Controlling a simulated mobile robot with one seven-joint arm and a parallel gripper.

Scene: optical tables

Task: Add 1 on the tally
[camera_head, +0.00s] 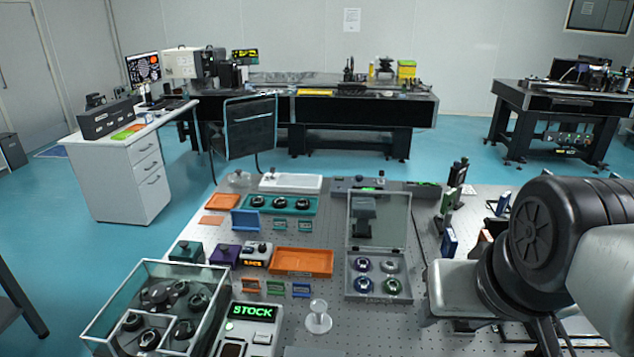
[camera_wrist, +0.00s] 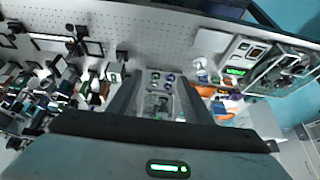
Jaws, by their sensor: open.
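A white box with a lit green STOCK display (camera_head: 252,312) stands at the front of the near optical table; its green display also shows in the wrist view (camera_wrist: 237,71). Dark and light keys sit below the display. A small white device with an orange-lit display (camera_head: 256,254) stands farther back, beside a purple box. I cannot tell which one is the tally; no count is readable. My gripper (camera_wrist: 157,85) is open and empty, fingers apart, above the table. Its fingers are not clearly seen in the head view, where my arm fills the right side.
A clear-walled case (camera_head: 150,315) with dark round parts stands left of the STOCK box. A white pedestal (camera_head: 318,320) stands just right of it. An orange tray (camera_head: 302,262) and an open-lidded case with round optics (camera_head: 378,297) lie behind. Cluttered mounts stand near my arm.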

